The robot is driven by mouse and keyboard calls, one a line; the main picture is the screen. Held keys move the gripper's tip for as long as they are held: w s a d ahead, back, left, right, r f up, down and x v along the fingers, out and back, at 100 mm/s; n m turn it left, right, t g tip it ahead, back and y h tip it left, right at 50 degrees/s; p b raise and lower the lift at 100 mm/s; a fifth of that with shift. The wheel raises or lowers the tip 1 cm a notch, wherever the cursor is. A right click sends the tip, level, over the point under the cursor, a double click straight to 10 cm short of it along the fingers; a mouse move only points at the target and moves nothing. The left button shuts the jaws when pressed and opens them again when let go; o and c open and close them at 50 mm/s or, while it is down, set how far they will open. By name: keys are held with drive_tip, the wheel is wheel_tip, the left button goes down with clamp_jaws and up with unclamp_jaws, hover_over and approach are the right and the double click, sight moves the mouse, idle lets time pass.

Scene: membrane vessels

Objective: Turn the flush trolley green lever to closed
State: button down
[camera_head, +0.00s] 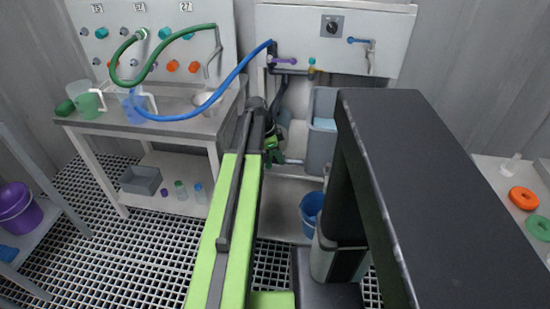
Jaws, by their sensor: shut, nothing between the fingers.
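The flush trolley (300,30) stands at the back centre, with a white panel and a white frame. A purple lever (284,61) and a small yellow-green fitting (311,69) sit under its panel, and a blue lever (358,40) is on its front. I cannot make out for sure which part is the green lever or how it is turned; my arm may hide it. My gripper (278,159) is small and dark at the far end of my arm, in front of the trolley's lower frame. It is shut and seems to hold nothing.
A blue hose (240,70) runs from the trolley to the left bench (180,127). A green hose (150,66) loops above that bench. A grey bin (320,145) and a blue bucket (312,205) are at the trolley. The grating floor (130,250) is clear at left.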

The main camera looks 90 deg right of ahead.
drive_tip(key=s+p+v, duration=0.1)
drive_tip(key=p+v, duration=0.8)
drive_tip(key=shift+s+d+r, duration=0.2)
drive_tip(key=shift+d+r, duration=0.05)
drive_tip(key=shift+r, duration=0.25)
